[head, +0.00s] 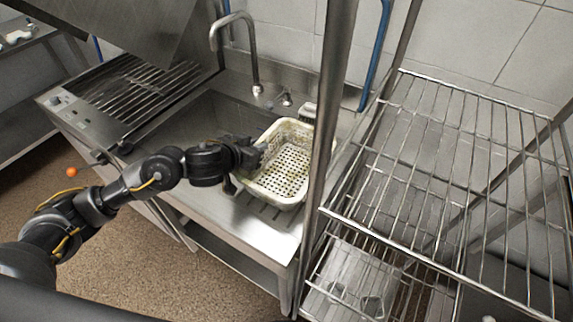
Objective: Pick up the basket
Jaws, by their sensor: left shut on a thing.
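A cream perforated basket (277,172) is at the right end of the steel sink counter, tilted a little in the picture, with brownish stains on its walls. My left gripper (254,152) reaches in from the left and is shut on the basket's left rim. The fingertips are small and partly hidden against the rim. I cannot tell whether the basket's underside touches the counter. My right gripper is not in view.
A steel post (327,130) stands close to the right of the basket. A wire rack (455,170) fills the right side. A faucet (254,60) rises behind the sink, and a grill (135,90) is at the left. An orange ball (71,172) shows at the far left.

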